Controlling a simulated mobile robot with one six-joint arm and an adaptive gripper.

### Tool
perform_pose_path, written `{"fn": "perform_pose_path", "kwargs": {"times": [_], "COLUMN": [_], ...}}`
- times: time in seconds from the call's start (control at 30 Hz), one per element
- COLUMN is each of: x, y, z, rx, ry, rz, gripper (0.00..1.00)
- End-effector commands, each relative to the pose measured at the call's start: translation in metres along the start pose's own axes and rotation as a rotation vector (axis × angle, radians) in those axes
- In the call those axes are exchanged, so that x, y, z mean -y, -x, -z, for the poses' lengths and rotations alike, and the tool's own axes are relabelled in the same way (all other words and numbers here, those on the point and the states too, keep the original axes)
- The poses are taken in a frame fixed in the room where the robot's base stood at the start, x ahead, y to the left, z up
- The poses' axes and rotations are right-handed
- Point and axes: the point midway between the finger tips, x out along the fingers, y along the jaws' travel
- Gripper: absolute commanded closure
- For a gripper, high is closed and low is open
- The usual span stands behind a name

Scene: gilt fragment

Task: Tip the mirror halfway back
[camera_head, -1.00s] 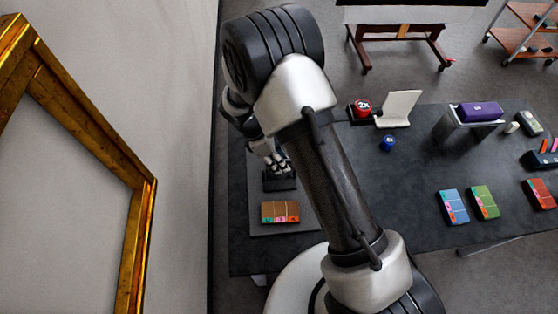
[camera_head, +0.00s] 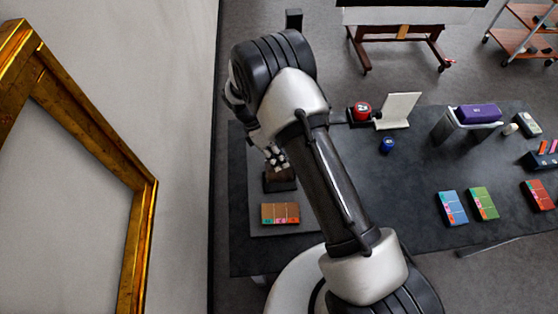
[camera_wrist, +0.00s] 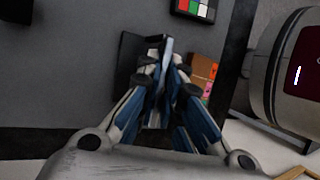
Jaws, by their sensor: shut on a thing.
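The mirror (camera_head: 279,170) is a small panel with a brownish face, raised from a dark base (camera_head: 281,185) on the left end of the dark table. My gripper (camera_head: 276,158) is at its upper part, partly hidden by my arm. In the wrist view my gripper (camera_wrist: 165,78) is shut on the mirror, whose light upper edge (camera_wrist: 167,50) stands between the fingers. A dark plate (camera_wrist: 128,62) is beside it. The mirror's exact tilt is hard to tell.
A brown box (camera_head: 280,213) with coloured labels lies close in front of the base. A gilt frame (camera_head: 95,130) is by the wall at left. A red object (camera_head: 361,110), white panel (camera_head: 400,109) and blue object (camera_head: 387,145) are to the right. The table's middle is clear.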

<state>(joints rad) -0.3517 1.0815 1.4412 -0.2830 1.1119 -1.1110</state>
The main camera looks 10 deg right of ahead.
Motion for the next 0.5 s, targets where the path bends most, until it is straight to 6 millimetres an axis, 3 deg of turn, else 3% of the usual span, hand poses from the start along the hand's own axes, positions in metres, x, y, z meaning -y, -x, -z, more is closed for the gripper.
{"fn": "perform_pose_path", "kwargs": {"times": [0.23, 0.5], "x": [-0.0079, -0.0067], "y": [-0.0035, -0.0016], "z": [0.0018, 0.0013], "rx": [-0.003, -0.004], "ry": [0.051, 0.063], "rz": [0.124, 0.145], "gripper": [1.0, 1.0]}}
